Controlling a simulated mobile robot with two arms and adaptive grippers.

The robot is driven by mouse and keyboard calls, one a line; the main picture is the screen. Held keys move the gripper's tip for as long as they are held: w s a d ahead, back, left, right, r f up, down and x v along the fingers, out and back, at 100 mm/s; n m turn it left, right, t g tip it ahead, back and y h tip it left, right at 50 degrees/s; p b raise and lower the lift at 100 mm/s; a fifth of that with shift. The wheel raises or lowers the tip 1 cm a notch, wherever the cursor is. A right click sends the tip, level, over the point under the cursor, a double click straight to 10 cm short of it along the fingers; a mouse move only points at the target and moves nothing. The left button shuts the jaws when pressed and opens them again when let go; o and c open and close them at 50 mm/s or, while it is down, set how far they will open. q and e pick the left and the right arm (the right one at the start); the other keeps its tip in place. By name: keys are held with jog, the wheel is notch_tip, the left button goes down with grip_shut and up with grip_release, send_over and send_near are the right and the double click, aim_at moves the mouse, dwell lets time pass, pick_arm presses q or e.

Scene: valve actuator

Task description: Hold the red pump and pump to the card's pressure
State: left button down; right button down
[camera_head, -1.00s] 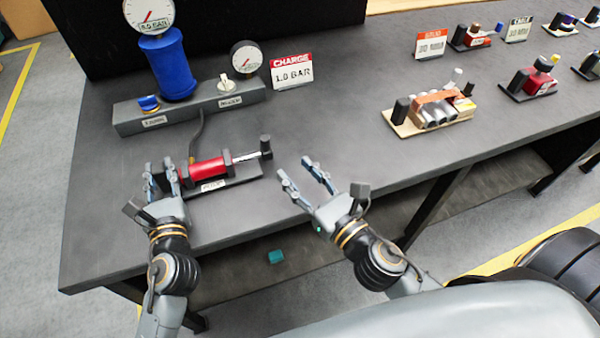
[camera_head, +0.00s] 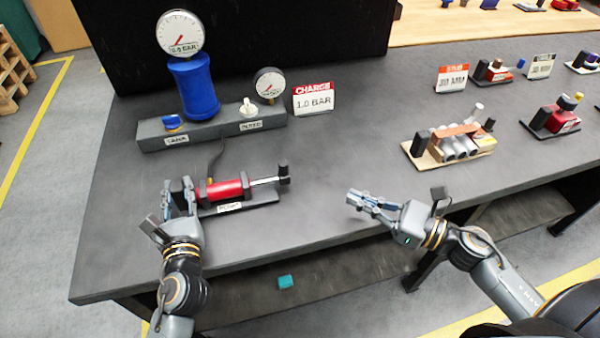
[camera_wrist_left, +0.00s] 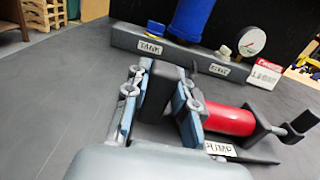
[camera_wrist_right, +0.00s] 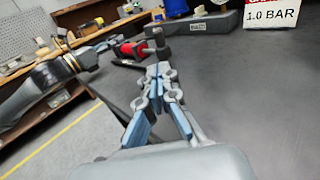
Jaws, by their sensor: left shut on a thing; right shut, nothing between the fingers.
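The red pump (camera_head: 222,190) lies on a dark base with a PUMP label, its rod and black handle (camera_head: 283,174) pointing right. My left gripper (camera_head: 180,186) is shut on the black block at the pump's left end, as the left wrist view (camera_wrist_left: 160,92) also shows. My right gripper (camera_head: 352,196) is shut and empty, to the right of the handle and apart from it. The card (camera_head: 314,99) reads CHARGE 1.0 BAR. A small gauge (camera_head: 269,83) and a larger gauge (camera_head: 180,32) have white faces; their exact readings are too small to tell.
A grey manifold (camera_head: 210,125) behind the pump carries a blue tank (camera_head: 194,88), a blue knob (camera_head: 173,121) and a white knob (camera_head: 248,106). A wooden plate with metal cylinders (camera_head: 455,145) stands to the right.

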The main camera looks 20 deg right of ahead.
jog(key=x, duration=1.3)
jog(key=shift+w+a, duration=0.25)
jog(key=a, duration=0.6)
jog(key=shift+s, duration=0.1)
jog(key=v, duration=1.4)
jog(key=shift+d, duration=0.15)
dwell(1.3)
